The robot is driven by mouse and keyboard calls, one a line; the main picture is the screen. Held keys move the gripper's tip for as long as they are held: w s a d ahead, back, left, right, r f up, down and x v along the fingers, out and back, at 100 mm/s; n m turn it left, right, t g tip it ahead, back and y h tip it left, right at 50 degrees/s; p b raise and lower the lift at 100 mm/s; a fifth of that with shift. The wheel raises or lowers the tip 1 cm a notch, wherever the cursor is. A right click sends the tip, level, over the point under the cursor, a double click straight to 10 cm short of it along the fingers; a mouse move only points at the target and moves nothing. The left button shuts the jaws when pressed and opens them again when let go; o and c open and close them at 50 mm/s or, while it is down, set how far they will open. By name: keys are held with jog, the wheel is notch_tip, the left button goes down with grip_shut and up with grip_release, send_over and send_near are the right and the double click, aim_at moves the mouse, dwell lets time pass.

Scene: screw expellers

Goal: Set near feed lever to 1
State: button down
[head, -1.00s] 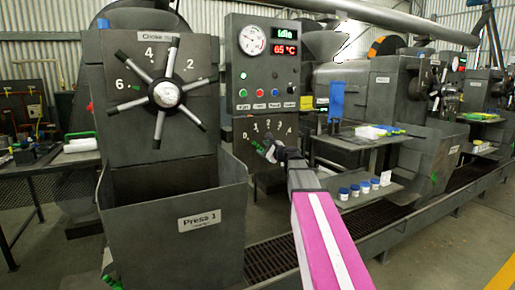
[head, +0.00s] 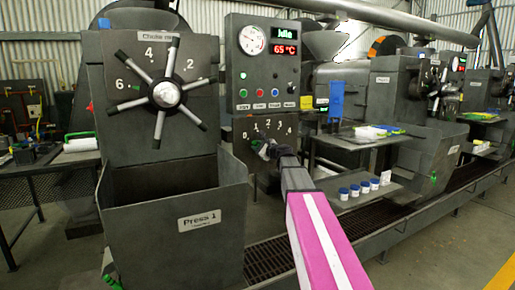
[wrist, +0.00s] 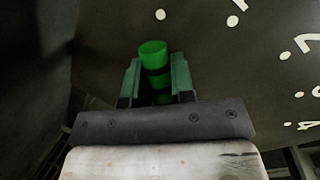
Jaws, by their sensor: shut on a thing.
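The near feed lever has a green handle (wrist: 153,48), seen between my fingers in the wrist view. Its tip points toward a white dot at the top, whose number is out of frame. My gripper (wrist: 153,82) is shut on this handle. In the head view my gripper (head: 258,146) is at the left part of the numbered feed plate (head: 283,147) and hides the handle there.
A control panel (head: 268,65) with a gauge, a lit display and buttons is above the feed plate. The choke handwheel (head: 166,95) is to its left, above the Press 1 bin (head: 176,220). A shelf with several blue-capped jars (head: 355,191) is at the right.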

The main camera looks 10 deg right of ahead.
jog(key=d+m, duration=0.1)
jog(key=d+r+m, duration=0.1)
jog(key=m, duration=0.1)
jog(key=w+d+r+m+t, duration=0.1)
jog(key=shift+d+r, duration=0.25)
jog(key=shift+d, duration=0.05)
jog(key=c, duration=1)
grip_release()
jog(key=shift+o, duration=0.2)
jog(key=v, duration=1)
jog(key=shift+s+d+f, duration=0.25)
